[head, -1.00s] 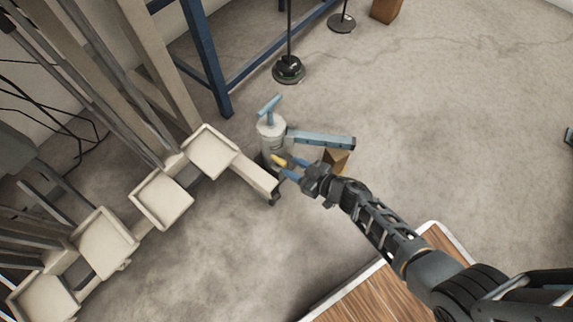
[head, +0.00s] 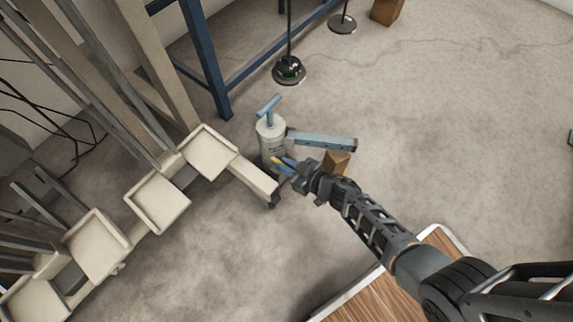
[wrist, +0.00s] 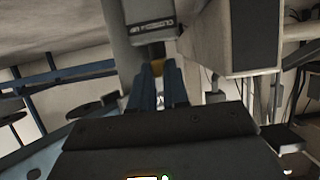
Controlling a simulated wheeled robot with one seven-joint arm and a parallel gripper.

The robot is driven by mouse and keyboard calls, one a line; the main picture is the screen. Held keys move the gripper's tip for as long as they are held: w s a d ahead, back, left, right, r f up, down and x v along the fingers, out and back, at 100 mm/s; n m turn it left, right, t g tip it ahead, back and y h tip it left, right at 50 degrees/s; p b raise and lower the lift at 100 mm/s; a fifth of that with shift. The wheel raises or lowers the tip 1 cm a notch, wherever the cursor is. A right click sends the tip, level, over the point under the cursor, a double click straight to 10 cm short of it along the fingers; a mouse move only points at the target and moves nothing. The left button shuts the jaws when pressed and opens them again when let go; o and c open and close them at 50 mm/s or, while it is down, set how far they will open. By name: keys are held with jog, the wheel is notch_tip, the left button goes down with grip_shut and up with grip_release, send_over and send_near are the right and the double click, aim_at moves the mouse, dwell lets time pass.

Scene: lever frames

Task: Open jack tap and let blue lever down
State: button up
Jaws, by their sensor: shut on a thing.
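The jack (head: 271,135) is a pale grey cylinder with a light blue T-handle on top, standing on the floor. Its blue lever (head: 322,140) sticks out to the right, roughly level. The yellow tap (head: 275,160) is low on the jack's near side, mostly hidden by my fingers. My gripper (head: 283,164) is shut on the tap, its blue fingers beside the jack body. In the wrist view my fingers (wrist: 160,84) are close together below the jack's lettered body (wrist: 152,22), with a little yellow between and behind them.
A brown block (head: 336,162) stands beneath the lever, close to my wrist. A beige beam end (head: 255,179) with trays (head: 160,200) lies left of the jack. A blue frame (head: 208,60) and a black-based stand (head: 289,71) are behind.

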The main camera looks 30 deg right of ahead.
grip_shut()
jog(key=n+g+y, duration=0.1)
jog(key=n+y, duration=0.2)
jog(key=d+n+g+y, duration=0.1)
jog(key=shift+w+n+g+y, duration=0.3)
jog(key=shift+w+y, duration=0.05)
jog(key=shift+y, duration=0.05)
jog(key=o, duration=0.7)
grip_release()
